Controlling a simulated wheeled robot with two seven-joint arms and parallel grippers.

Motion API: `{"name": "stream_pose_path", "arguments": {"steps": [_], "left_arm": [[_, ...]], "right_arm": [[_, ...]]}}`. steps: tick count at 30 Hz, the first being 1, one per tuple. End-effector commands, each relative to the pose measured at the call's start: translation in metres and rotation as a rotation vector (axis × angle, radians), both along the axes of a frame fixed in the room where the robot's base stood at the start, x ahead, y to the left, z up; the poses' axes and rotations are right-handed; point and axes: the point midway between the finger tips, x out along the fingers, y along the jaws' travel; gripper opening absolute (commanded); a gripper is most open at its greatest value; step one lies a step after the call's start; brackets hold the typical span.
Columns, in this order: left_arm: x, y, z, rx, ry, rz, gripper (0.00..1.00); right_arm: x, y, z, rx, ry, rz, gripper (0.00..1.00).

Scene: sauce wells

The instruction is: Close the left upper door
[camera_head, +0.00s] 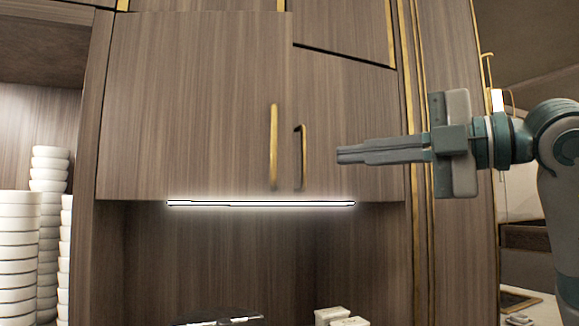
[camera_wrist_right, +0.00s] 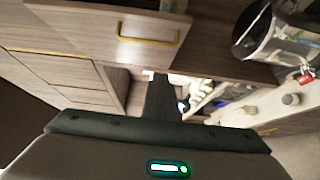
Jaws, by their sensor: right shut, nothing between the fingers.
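The left upper door (camera_head: 190,105) is a brown wood-grain panel with an upright gold handle (camera_head: 274,145) near its right edge. Its right edge stands forward of the neighbouring right upper door (camera_head: 350,120), so it looks a little ajar; the exact gap is hard to tell. The right door has its own gold handle (camera_head: 300,157). My right gripper (camera_head: 340,155) comes in from the right with its fingers together and empty, pointing left. Its tips are right of both handles, in front of the right door. In the right wrist view the dark fingers (camera_wrist_right: 160,98) show at the middle. My left gripper is out of view.
A lit strip (camera_head: 260,203) runs under the doors above an open niche. Stacks of white bowls (camera_head: 18,245) stand on the left shelf. Small white boxes (camera_head: 340,317) sit low in the niche.

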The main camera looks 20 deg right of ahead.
Motion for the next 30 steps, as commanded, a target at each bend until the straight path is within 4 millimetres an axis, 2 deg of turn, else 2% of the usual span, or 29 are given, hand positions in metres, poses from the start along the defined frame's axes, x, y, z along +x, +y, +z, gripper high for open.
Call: {"name": "stream_pose_path", "arguments": {"steps": [14,20,30], "left_arm": [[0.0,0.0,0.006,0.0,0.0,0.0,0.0],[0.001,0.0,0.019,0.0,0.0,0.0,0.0],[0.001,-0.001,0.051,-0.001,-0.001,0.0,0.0]], "right_arm": [[0.007,0.008,0.001,-0.001,-0.001,0.004,0.0],[0.024,0.025,0.002,-0.002,0.001,0.006,0.0],[0.067,0.067,0.004,-0.002,0.001,0.006,0.0]]}}
